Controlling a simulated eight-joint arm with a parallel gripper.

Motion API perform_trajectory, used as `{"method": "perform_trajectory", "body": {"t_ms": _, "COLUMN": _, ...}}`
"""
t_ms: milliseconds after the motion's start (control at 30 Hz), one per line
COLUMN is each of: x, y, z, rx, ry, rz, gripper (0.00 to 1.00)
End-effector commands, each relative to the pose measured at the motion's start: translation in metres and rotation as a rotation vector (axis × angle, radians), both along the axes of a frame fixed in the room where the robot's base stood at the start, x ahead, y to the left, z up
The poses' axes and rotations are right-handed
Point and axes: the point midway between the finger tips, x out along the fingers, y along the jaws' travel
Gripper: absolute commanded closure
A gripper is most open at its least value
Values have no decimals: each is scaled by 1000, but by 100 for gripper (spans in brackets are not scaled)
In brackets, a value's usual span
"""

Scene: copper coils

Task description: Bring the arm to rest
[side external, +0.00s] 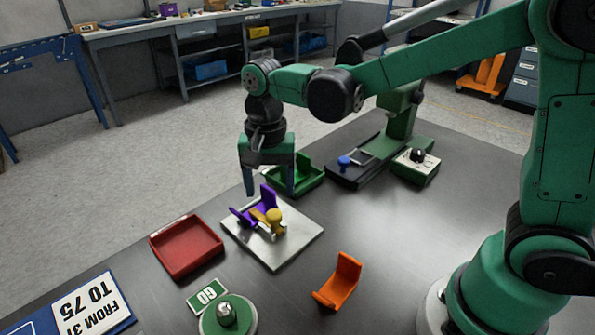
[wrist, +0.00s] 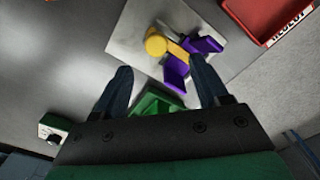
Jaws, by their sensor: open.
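My gripper (side external: 269,192) is open and empty, pointing down above the table, over the back edge of a silver plate (side external: 292,243). Its two fingers also show spread apart in the wrist view (wrist: 160,88). On the plate sits a fixture with purple parts (side external: 268,197) and a yellow knob (side external: 274,215). In the wrist view the purple pieces (wrist: 176,72) and the yellow knob (wrist: 156,44) lie beyond the fingertips. The fingers look apart from the fixture. No copper coil can be made out.
A red tray (side external: 187,247) stands left of the plate, a green tray (side external: 310,178) behind it. An orange bracket (side external: 338,281), a green GO sign (side external: 207,295) and a round green button base (side external: 228,315) are in front. A dark press-like device (side external: 368,160) and a control box (side external: 416,166) stand behind right.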

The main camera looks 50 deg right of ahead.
Motion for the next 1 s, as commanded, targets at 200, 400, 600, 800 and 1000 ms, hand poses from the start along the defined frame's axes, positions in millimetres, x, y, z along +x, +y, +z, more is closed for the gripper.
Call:
{"method": "perform_trajectory", "body": {"t_ms": 200, "x": 0, "y": 0, "z": 4, "rx": 0, "ry": 0, "rz": 0, "gripper": 33}}
{"method": "perform_trajectory", "body": {"t_ms": 400, "x": -1, "y": -1, "z": 5, "rx": 1, "ry": -8, "rz": 10, "gripper": 33}}
{"method": "perform_trajectory", "body": {"t_ms": 600, "x": -17, "y": -17, "z": 23, "rx": 8, "ry": -133, "rz": 163, "gripper": 33}}
{"method": "perform_trajectory", "body": {"t_ms": 800, "x": -44, "y": -41, "z": 40, "rx": -54, "ry": -359, "rz": 441, "gripper": 33}}
{"method": "perform_trajectory", "body": {"t_ms": 1000, "x": -64, "y": -57, "z": 41, "rx": -172, "ry": -521, "rz": 659, "gripper": 33}}
